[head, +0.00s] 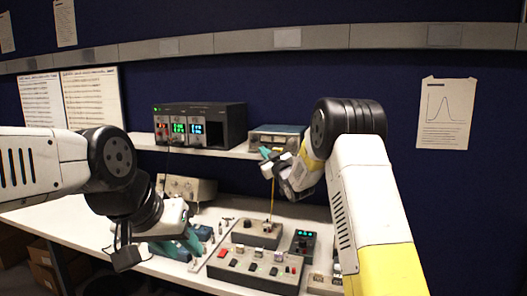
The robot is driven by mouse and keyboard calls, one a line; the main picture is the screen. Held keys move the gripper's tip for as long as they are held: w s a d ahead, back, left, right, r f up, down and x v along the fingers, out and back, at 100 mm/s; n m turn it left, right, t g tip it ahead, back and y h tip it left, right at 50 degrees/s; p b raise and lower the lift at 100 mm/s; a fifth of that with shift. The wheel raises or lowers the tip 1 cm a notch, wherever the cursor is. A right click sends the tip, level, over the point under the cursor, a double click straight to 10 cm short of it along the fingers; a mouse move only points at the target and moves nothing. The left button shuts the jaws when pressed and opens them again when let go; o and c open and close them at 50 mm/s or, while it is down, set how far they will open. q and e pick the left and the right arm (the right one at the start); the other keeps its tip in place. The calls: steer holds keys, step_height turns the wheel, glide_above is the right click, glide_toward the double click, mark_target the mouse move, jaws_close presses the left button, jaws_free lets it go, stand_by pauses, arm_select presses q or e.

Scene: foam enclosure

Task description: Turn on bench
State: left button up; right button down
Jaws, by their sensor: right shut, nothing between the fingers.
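The bench (70,222) is a white worktop with a shelf (230,151) above it. On the shelf stands a dark power unit (222,113) with lit red, green and blue displays, and a smaller grey instrument (276,137). On the worktop lies a grey control panel (255,269) with several switches, a red one among them. My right gripper (267,160) has teal fingers, is shut and empty, and appears in front of the small instrument near the shelf edge. My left gripper (184,247) is low over the worktop, left of the panel; its jaw opening is unclear.
A grey box with a thin orange upright rod (271,200) stands behind the panel. A small dark device (303,242) with lit teal digits is to its right. A beige instrument (187,187) sits under the shelf. Cardboard boxes (42,262) are below the bench at left.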

steer(key=shift+w+d, duration=0.1)
steer(key=shift+w, duration=0.1)
steer(key=shift+s, duration=0.1)
stand_by(0.4)
steer(key=shift+s+a, duration=0.2)
steer(key=shift+s, duration=0.35)
steer(key=s, duration=0.1)
steer(key=s+a, duration=0.1)
steer(key=s, duration=0.2)
steer(key=shift+s+a+r, duration=0.3)
steer(key=shift+s+r, duration=0.05)
steer(key=shift+d+r, duration=0.1)
